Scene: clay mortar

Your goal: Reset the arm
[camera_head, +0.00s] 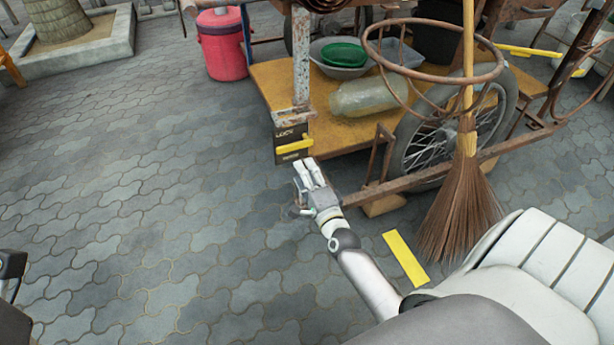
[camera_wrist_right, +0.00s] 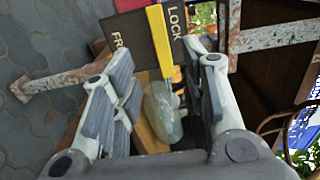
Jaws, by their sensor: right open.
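My right gripper (camera_head: 310,172) is stretched out in front of a cart in the head view. It is open, and nothing is held between its fingers. Just beyond its fingertips is a dark lock box with a yellow lever (camera_head: 295,146) at the cart's front post. In the right wrist view, the same yellow lever (camera_wrist_right: 159,42) appears between and beyond the open fingers (camera_wrist_right: 160,100), with the words "LOCK" and a partly hidden "FR" beside it. A dark part at the left edge of the head view may be my left arm; my left gripper is not seen.
The cart's yellow deck (camera_head: 270,82) carries a green bowl (camera_head: 343,54) and a clear plastic jug (camera_head: 368,96). A broom (camera_head: 460,205) leans against a rusty ring (camera_head: 433,75). A red bucket (camera_head: 221,45) stands behind left. Open paving lies to the left.

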